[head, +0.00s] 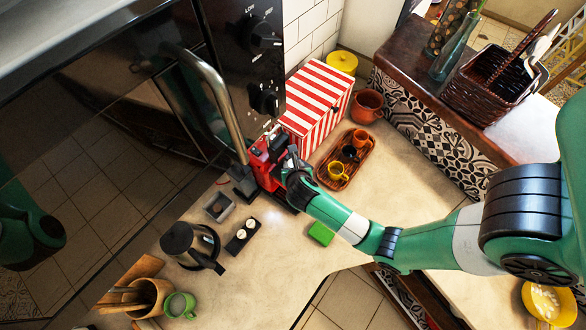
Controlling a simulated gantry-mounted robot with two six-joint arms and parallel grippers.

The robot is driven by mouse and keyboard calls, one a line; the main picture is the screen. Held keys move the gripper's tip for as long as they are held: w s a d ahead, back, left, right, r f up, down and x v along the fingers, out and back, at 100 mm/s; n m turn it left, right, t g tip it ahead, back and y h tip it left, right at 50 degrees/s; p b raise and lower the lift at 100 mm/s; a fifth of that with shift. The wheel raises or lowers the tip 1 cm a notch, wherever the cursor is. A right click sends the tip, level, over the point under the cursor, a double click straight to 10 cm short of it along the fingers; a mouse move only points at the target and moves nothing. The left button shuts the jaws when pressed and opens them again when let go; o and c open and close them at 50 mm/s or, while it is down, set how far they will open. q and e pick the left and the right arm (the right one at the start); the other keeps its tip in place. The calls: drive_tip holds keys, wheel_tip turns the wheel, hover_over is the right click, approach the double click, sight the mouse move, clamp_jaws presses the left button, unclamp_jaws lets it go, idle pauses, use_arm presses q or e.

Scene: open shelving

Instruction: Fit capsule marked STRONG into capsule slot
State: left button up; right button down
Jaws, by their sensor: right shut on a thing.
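A small red and black coffee machine (262,174) stands on the counter beside the dark oven front. My right gripper (288,166) is at the machine's right side, close to its upper part. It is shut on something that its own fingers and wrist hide. I cannot read any STRONG mark, and the capsule slot cannot be made out. A small black holder (236,245) with light and dark round pieces lies on the counter in front of the machine. My left gripper is not in view.
A red-striped box (316,96) and a brown tray (329,182) with cups stand behind and right of the machine.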

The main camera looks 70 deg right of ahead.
drive_tip(key=shift+a+f, duration=0.1)
drive_tip(key=shift+f, duration=1.2)
drive_tip(key=shift+f, duration=0.2)
drive_tip(key=shift+c, duration=2.3)
unclamp_jaws()
drive_tip(key=shift+s+a+r, duration=0.1)
drive_tip(key=shift+r, duration=0.2)
drive_tip(key=p+v, duration=0.1)
drive_tip(key=v, duration=1)
drive_tip(key=shift+a+r+p, duration=0.25)
drive_tip(key=shift+a+p, duration=0.05)
